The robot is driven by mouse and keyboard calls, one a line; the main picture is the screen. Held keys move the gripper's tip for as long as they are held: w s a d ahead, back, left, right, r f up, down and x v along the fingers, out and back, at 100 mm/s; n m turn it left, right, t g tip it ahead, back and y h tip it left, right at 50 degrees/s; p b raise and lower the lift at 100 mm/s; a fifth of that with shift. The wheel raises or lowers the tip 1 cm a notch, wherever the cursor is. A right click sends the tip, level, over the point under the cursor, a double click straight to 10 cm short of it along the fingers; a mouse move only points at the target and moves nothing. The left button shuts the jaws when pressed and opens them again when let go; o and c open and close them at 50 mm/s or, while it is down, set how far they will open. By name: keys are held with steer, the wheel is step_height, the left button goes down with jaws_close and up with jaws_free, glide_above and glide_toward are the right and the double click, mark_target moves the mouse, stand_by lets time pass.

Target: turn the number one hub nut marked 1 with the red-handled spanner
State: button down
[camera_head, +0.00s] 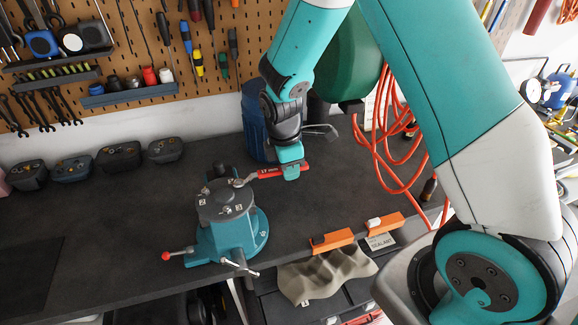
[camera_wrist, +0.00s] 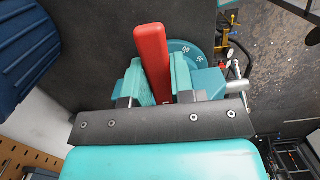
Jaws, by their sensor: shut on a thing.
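The red-handled spanner (camera_head: 268,173) is held roughly level, pointing left, with its metal head over the right edge of the grey round hub (camera_head: 222,198). I cannot tell whether the head is seated around a nut or only above it. The hub sits on a teal vise (camera_head: 232,238) and carries several small white number tags, too small to read surely. My gripper (camera_head: 290,170) is shut on the handle's right end. In the wrist view the red handle (camera_wrist: 152,55) stands between my two teal fingers and hides part of the vise and hub.
A blue bin (camera_head: 257,125) stands behind my gripper. Orange cable (camera_head: 362,140) hangs at the right. Orange tools (camera_head: 332,241) and a crumpled cloth (camera_head: 320,275) lie near the front edge.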

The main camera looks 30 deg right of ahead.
steer(key=shift+r+p, duration=2.15)
steer(key=shift+r, duration=0.6)
steer(key=shift+f, duration=0.1)
